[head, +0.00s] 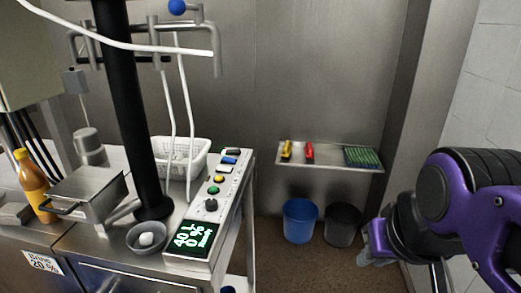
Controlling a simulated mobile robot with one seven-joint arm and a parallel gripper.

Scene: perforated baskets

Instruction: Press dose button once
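A slanted control panel (226,190) stands at the right end of the steel counter. It carries a dark button or switch (232,152), a blue one (229,160), a yellow one (219,179), a green one (214,190) and a black knob (211,204). I cannot read which button is the dose button. My gripper (372,246), on a purple arm, is at the lower right, well apart from the panel. Its fingers are partly hidden, so their opening is unclear.
A white perforated basket (190,157), a black post (125,100), a bowl with a white item (134,241) and an orange bottle (33,185) stand on the counter. A wall shelf (331,157) and two buckets (300,220) are beyond. Open floor lies between the counter and my arm.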

